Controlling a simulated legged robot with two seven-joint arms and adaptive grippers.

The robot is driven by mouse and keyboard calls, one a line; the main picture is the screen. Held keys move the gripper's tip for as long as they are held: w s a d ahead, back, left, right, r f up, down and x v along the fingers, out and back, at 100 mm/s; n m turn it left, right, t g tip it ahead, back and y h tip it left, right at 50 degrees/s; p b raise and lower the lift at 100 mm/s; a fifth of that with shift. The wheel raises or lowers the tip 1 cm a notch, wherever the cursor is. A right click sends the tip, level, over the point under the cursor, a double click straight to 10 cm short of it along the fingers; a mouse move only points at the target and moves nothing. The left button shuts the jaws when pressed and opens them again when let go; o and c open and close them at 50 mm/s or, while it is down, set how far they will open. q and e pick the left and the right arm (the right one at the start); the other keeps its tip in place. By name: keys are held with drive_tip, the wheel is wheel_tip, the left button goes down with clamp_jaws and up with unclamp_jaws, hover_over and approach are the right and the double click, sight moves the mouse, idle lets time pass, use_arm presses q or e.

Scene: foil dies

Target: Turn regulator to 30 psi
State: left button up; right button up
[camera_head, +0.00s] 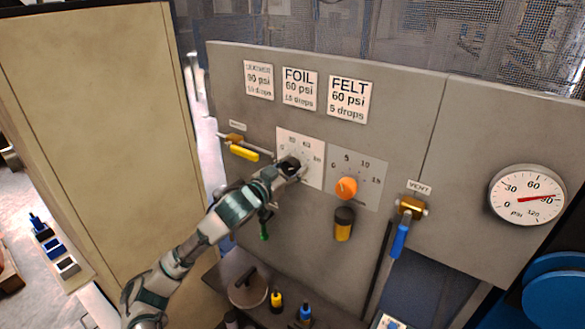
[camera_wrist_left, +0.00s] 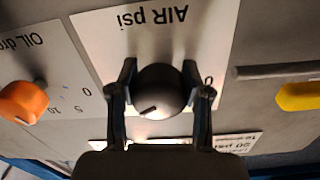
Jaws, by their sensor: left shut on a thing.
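The regulator knob is a dark round knob (camera_wrist_left: 162,92) on a white "AIR psi" plate (camera_wrist_left: 150,22), upside down in the left wrist view. My left gripper (camera_wrist_left: 159,76) is shut on the knob, one finger on each side. In the head view my left gripper (camera_head: 290,168) reaches the white plate (camera_head: 313,174) and partly hides the knob and its scale. The round pressure gauge (camera_head: 520,212) at the right has a red needle close to 90. My right gripper is not in view.
An orange oil-drops knob (camera_head: 346,188) is right of the plate. A yellow-handled valve (camera_head: 244,153) is at its left, and a blue-handled vent valve (camera_head: 399,240) is farther right. Setting labels (camera_head: 299,89) are above. Small bottles (camera_head: 276,300) stand below the panel.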

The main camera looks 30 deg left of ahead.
use_arm(q)
drive_tip(key=shift+a+r, duration=0.15)
drive_tip(key=shift+r, duration=0.1)
drive_tip(key=shift+r, duration=0.1)
idle(0.5)
drive_tip(key=o, duration=1)
drive_tip(key=shift+o, duration=0.9)
drive_tip(key=shift+w, duration=0.1)
drive_tip(key=shift+f, duration=0.2)
